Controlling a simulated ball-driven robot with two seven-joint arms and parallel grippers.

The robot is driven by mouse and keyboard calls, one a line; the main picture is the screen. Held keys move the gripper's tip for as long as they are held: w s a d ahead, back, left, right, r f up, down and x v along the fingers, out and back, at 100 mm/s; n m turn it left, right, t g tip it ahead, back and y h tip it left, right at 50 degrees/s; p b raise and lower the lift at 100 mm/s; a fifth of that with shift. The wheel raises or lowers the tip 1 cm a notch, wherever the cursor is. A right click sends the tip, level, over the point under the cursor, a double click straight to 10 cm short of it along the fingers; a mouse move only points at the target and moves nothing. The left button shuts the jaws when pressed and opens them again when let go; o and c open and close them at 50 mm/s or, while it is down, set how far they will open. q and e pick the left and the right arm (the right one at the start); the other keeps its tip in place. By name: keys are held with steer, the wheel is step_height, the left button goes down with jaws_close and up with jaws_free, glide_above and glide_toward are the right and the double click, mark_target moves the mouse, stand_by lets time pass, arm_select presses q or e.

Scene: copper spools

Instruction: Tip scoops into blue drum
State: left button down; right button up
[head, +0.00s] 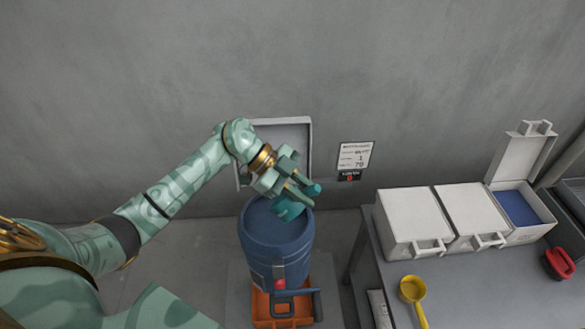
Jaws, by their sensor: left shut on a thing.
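The blue drum (262,250) stands upright below the wall, on an orange base (262,311). My left gripper (293,187) is over the drum's top and is shut on a teal scoop (289,209). The scoop hangs at the drum's top, on its right side, and looks tilted. Whether it holds anything is hidden. A yellow scoop (412,289) lies on the table (480,290) at the right. A red scoop (559,263) is at the table's right side. My right gripper is not in view.
Two closed white cases (412,219) (472,208) stand along the table's back. A third case (540,213) is open, with blue inside. A pale framed panel (297,131) is behind my left wrist. A display sign (355,157) is on the wall. The table's front middle is clear.

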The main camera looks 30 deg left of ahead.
arm_select(q)
steer(key=d+f+m+t+y+p, duration=0.1)
steer(key=d+f+y+p, duration=0.35)
steer(key=f+y, duration=0.5)
steer(key=shift+y, duration=0.45)
steer(key=shift+w+v, duration=0.15)
steer(key=shift+v, duration=1.15)
steer(key=shift+w+v, duration=0.1)
steer(key=shift+v, duration=1.15)
